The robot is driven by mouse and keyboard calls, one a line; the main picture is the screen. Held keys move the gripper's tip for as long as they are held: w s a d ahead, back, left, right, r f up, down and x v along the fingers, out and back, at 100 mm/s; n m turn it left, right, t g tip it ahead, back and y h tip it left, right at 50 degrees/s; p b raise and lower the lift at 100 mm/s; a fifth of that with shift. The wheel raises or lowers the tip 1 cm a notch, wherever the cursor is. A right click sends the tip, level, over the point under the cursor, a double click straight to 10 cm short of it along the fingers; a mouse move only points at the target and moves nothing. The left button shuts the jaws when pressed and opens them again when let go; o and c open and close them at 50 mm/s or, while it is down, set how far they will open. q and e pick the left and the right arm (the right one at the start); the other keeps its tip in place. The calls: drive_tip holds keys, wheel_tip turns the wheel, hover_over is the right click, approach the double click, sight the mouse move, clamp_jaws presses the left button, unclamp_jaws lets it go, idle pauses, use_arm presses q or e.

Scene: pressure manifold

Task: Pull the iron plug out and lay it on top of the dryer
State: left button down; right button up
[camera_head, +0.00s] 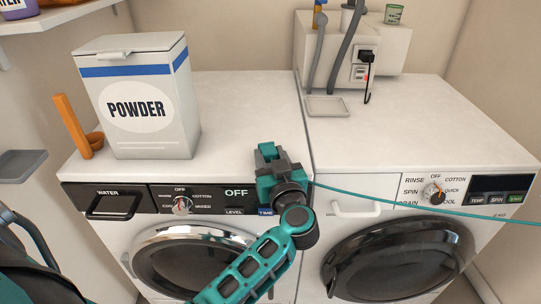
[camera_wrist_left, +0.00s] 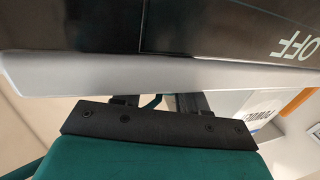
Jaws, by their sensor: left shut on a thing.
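My left gripper (camera_head: 268,153) is over the front edge of the left machine's top, close to the seam between the machines. It is shut, apparently on the iron plug, which its fingers hide. A thin teal cord (camera_head: 420,205) runs from the gripper to the right, across the right machine's front. In the left wrist view the dryer's dark panel (camera_wrist_left: 190,25) is close to the gripper. My right gripper is not in view.
A POWDER box (camera_head: 145,100) and an orange scoop (camera_head: 72,125) stand on the dryer at the left. The right machine (camera_head: 430,120) bears a small grey tray (camera_head: 327,106). A black plug (camera_head: 367,57) sits in the outlet behind. The dryer top right of the box is clear.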

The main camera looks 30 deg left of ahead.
use_arm(q)
drive_tip(key=shift+f, duration=0.5)
